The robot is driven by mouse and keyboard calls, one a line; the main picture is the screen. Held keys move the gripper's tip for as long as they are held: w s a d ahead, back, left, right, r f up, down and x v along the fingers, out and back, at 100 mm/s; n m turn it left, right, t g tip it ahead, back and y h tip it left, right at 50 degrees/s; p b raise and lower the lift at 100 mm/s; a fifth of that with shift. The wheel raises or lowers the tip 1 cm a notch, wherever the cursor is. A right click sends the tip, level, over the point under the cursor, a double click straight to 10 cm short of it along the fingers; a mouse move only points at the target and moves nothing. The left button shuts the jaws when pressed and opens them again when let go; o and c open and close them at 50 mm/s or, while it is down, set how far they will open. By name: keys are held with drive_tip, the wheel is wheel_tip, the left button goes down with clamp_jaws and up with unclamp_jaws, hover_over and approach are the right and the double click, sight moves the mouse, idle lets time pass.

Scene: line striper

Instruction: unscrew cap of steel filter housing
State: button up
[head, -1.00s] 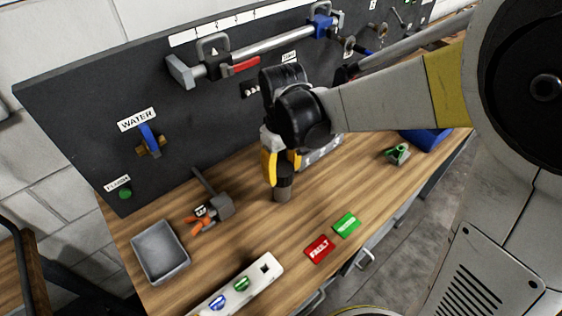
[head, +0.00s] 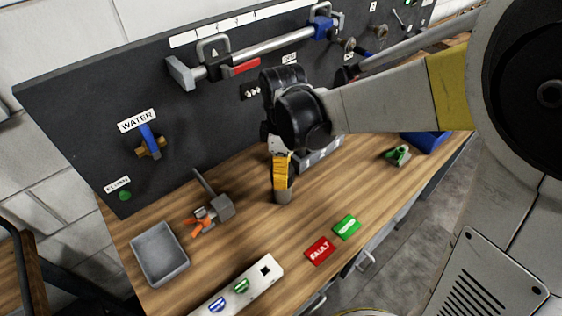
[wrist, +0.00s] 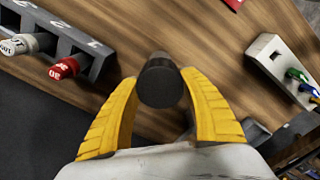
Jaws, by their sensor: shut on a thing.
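The steel filter housing (head: 283,196) is a short upright cylinder on the wooden bench. Its lower part shows grey below my gripper in the head view. Its dark round cap (wrist: 160,86) shows from above in the wrist view. My gripper (head: 283,182) points down over the housing, with its yellow fingers at the cap. In the wrist view, the fingers (wrist: 161,78) stand on either side of the cap and are shut on it. In the head view the fingers hide most of the cap.
A grey tray (head: 160,254), a grey mallet-like tool (head: 221,206) and a white strip with coloured pieces (head: 262,279) lie to the left and front. Red (head: 319,251) and green (head: 347,227) tags lie to the right. A dark pegboard (head: 80,110) stands behind.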

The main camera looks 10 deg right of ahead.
drive_tip(key=shift+n, duration=0.3)
drive_tip(key=n, duration=0.4)
drive_tip(key=o, duration=1.3)
drive_tip(key=shift+o, duration=0.2)
drive_tip(key=shift+c, duration=0.3)
